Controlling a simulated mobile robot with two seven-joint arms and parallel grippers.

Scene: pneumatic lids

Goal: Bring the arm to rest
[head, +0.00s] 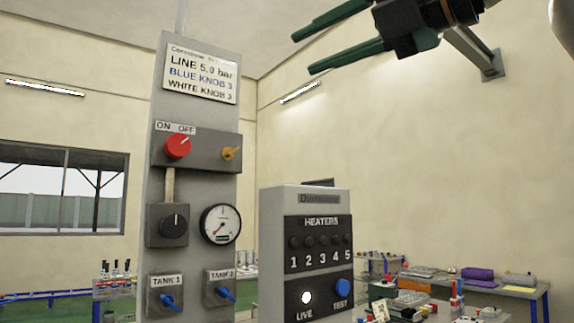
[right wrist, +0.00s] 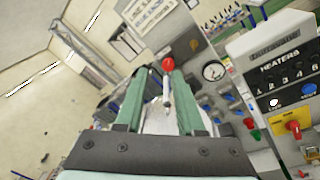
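My right gripper (head: 303,53) is at the top of the head view, high and to the right of the grey control panel. Its two green fingers are apart with nothing between them. In the right wrist view the open fingers (right wrist: 157,78) point toward the panel, with the red knob (right wrist: 168,63) seen beyond the tips. The fingers look clear of the panel in the head view. My left gripper is in neither view.
The grey panel (head: 194,112) carries a red knob (head: 177,146), a gauge (head: 220,224) and blue tank valves. A HEATERS box (head: 318,202) stands right of it. Cluttered tables (head: 500,284) are behind. The space near the right wall is open.

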